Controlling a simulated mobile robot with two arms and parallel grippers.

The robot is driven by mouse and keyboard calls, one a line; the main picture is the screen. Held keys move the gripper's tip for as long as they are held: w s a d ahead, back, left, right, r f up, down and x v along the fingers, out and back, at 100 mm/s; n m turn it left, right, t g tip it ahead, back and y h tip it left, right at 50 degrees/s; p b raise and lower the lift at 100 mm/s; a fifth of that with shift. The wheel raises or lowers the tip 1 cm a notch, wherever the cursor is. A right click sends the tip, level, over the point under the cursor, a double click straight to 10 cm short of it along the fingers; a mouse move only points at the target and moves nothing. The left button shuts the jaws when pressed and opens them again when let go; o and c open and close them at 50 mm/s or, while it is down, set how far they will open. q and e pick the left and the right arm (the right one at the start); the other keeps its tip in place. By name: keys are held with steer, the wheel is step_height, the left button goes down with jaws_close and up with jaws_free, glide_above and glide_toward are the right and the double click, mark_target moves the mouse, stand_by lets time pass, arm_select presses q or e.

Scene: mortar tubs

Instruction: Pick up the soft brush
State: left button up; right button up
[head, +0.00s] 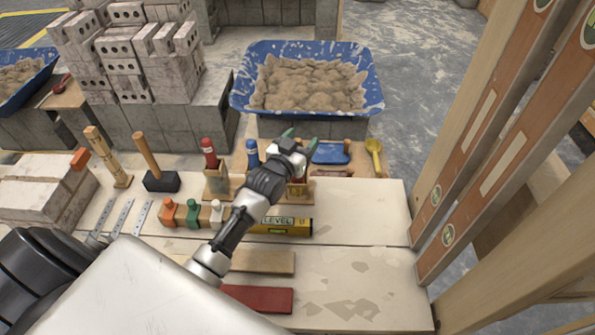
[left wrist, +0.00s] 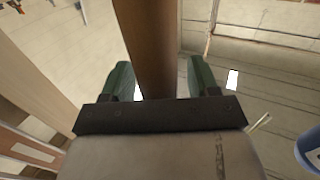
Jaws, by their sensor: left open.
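My left gripper (head: 300,140) is open, with green fingertips, above the far edge of the pale workbench (head: 365,215). It is in front of the blue mortar tub (head: 374,103). In the left wrist view the green fingers (left wrist: 157,80) stand apart, with a brown bar (left wrist: 147,45) showing between them; I cannot tell if it touches them. Red-handled (head: 208,147) and blue-handled (head: 252,150) tools stand in wooden holders left of the gripper. I cannot tell which item is the soft brush; the gripper and arm hide part of the row. My right gripper is not in view.
A mallet (head: 160,180), a yellow level (head: 285,226), a blue-topped tool (head: 330,152) and a yellow scoop (head: 374,150) are on the bench. Tall wooden levels (head: 480,150) lean at the right. Blocks (head: 140,60) are stacked at the back left. The bench's front right is clear.

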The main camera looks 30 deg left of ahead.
arm_select(q)
steer(key=shift+c, duration=0.3)
steer(key=c, duration=0.9)
step_height(320, 180, up, 10)
steer(key=shift+p, duration=0.45)
steer(key=shift+c, duration=0.2)
steer(key=shift+o, duration=1)
jaws_close()
